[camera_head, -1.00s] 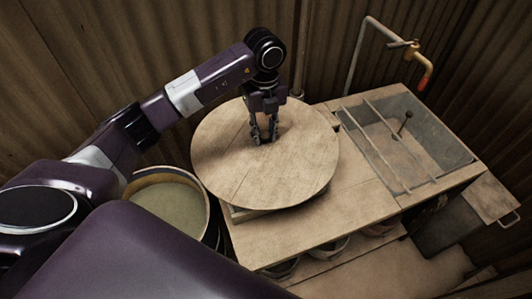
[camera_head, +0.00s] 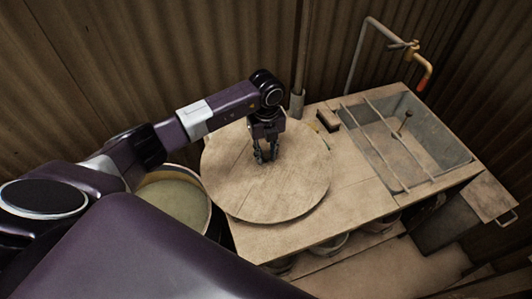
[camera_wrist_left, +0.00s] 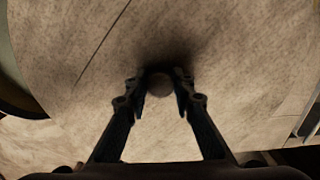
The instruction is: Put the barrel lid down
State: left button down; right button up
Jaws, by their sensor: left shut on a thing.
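The barrel lid (camera_head: 265,195) is a large round wooden disc. In the head view it lies roughly level over the left part of the wooden bench top; I cannot tell whether it touches the bench. My left gripper (camera_head: 265,155) points down at the lid's middle. In the left wrist view the gripper (camera_wrist_left: 160,88) is shut on the lid's small round knob (camera_wrist_left: 160,86), and the lid's planks (camera_wrist_left: 210,50) fill most of the picture. An open barrel (camera_head: 175,198) with pale contents stands left of the bench, partly behind my arm. My right gripper is not in view.
The bench top (camera_head: 350,205) is bare right of the lid. A sunken basin (camera_head: 425,140) with rods across it is at the right, below a pipe with a tap (camera_head: 425,78). A small dark block (camera_head: 328,120) lies behind the lid. Corrugated walls (camera_head: 200,50) close in the back.

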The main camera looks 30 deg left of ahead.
aim_at(266, 154)
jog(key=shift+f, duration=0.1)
pick_arm(q)
jog(key=c, duration=1.9)
grip_release()
jog(key=shift+o, duration=1.2)
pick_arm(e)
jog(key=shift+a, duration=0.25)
pick_arm(q)
notch_tip(266, 154, up, 12)
jog(key=b, duration=0.3)
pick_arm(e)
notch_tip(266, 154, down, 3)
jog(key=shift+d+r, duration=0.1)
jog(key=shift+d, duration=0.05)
